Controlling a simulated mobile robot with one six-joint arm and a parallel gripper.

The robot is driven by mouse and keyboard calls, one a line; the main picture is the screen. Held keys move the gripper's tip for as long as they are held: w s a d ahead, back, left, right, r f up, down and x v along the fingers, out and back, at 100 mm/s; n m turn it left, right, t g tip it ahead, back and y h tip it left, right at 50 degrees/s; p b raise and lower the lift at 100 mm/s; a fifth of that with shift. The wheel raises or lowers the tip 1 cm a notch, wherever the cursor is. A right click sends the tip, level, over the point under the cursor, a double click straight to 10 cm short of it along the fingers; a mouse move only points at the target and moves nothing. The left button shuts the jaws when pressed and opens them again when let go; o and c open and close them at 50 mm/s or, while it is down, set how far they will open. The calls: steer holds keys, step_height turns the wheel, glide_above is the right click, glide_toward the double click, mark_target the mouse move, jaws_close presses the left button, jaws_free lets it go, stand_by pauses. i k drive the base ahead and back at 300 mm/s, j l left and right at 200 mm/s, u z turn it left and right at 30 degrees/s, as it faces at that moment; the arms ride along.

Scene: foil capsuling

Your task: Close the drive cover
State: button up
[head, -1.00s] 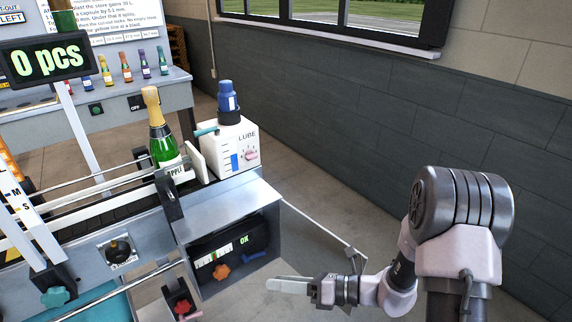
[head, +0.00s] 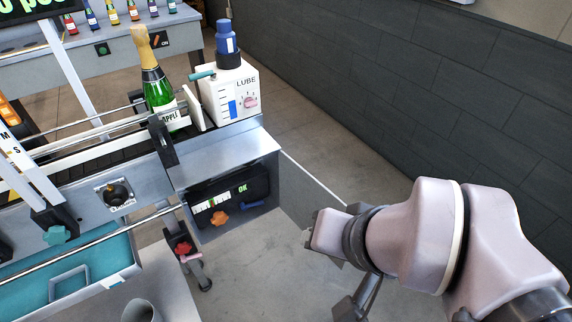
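The drive cover (head: 308,194) is a grey panel hinged at the right side of the drive housing (head: 222,158). It stands wide open, swung out to the right of the opening. Its outer end is hidden behind my arm. My gripper (head: 357,298) appears as a dark grey part below my wrist, right of and nearer than the cover. The wrist hides most of it, so I cannot tell its finger opening or whether it touches the cover. The open housing shows a dark gauge unit (head: 228,197) with a green OK and an orange knob.
A green bottle (head: 158,85) stands on the conveyor above the housing, beside a white LUBE box (head: 230,92) with a blue bottle on top. A red knob (head: 183,248) is left below the housing. A teal tray (head: 95,265) lies at lower left.

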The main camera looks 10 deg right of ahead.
mark_target(301, 194)
steer(key=i+l+u, duration=0.25)
steer(key=l+u, duration=0.2)
steer(key=i+l+u, duration=0.15)
steer(key=l+u, duration=0.35)
steer(key=i+l+u, duration=0.1)
steer(key=l+u, duration=0.35)
steer(key=l, duration=0.15)
steer(key=l+u, duration=0.45)
steer(key=k+l+u, duration=0.2)
steer(key=l+u, duration=0.25)
steer(key=l, duration=0.2)
steer(key=k+l+z, duration=0.1)
steer(key=k+z, duration=0.15)
steer(key=k, duration=0.55)
